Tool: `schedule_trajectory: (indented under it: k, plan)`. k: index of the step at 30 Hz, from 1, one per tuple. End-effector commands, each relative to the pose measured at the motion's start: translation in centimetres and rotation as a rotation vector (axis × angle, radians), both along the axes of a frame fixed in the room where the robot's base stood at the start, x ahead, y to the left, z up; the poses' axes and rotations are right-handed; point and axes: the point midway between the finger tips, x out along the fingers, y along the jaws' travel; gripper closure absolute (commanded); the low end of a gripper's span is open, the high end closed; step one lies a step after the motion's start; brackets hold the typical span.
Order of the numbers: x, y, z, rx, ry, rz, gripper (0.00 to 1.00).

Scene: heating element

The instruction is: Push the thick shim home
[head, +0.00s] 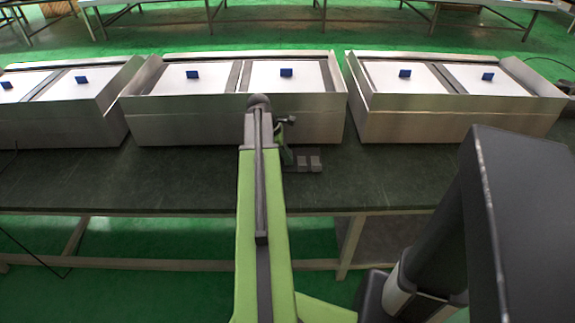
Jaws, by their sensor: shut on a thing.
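My arm reaches forward to the front of the middle metal unit (235,122), and its far end bends down behind the arm's own links. My gripper (288,160) is low over the dark table, just in front of that unit, and mostly hidden by my arm. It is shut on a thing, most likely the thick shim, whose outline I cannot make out. Two small grey blocks (309,161) lie side by side on a dark base just right of my gripper. I cannot tell whether either is a shim or how the held piece sits.
Similar metal units stand at the left (85,118) and right (440,125). White panels with small blue blocks (287,72) top the units. More tables stand behind.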

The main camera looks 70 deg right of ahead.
Motion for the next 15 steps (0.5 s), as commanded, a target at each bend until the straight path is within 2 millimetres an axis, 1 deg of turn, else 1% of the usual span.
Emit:
schedule_trajectory:
  k: [1,8,9,13,14,15]
  plan:
    - [0.22,-0.56,-0.01,0.000,0.000,0.000,1.00]
    - [0.16,-0.42,-0.01,-0.001,0.000,0.000,1.00]
    - [0.16,-0.42,-0.01,-0.001,0.000,0.000,0.89]
    - [0.16,-0.42,0.00,-0.002,-0.001,0.001,0.72]
    - [0.16,-0.42,0.00,-0.002,-0.001,0.001,0.69]
    - [0.17,-0.42,0.00,-0.002,-0.001,0.001,0.69]
